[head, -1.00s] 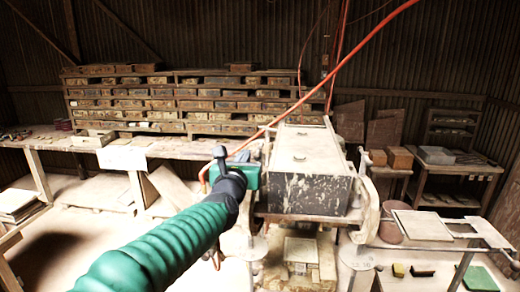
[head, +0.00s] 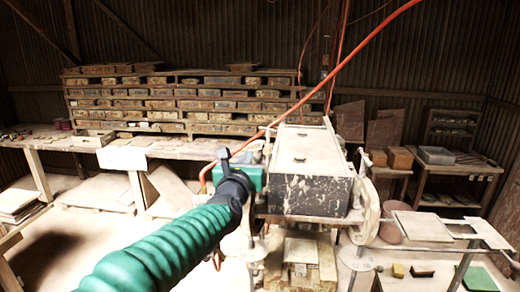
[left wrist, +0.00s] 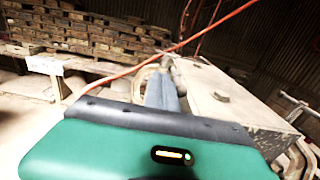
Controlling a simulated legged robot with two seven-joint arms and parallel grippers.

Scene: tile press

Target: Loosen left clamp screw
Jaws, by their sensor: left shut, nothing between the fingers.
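The press box (head: 310,170) is a dark, pale-spattered box with a light lid. It stands in the middle of the head view and on the right of the left wrist view (left wrist: 225,95). My left gripper (head: 256,168) is at the box's left side, its green body partly behind my dark wrist. In the left wrist view its grey fingers (left wrist: 161,82) are shut and empty, pointing at a pale curved part (left wrist: 150,74) beside the box. The left clamp screw is not clearly seen; the fingers and gripper body cover that area. My right gripper is out of view.
A clamp with a T-shaped handle (head: 363,158) stands at the box's right side. An orange hose (head: 345,52) crosses above the box. A long bench (head: 60,142) and racks of bricks (head: 180,102) line the back. A small metal table (head: 425,224) stands at right.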

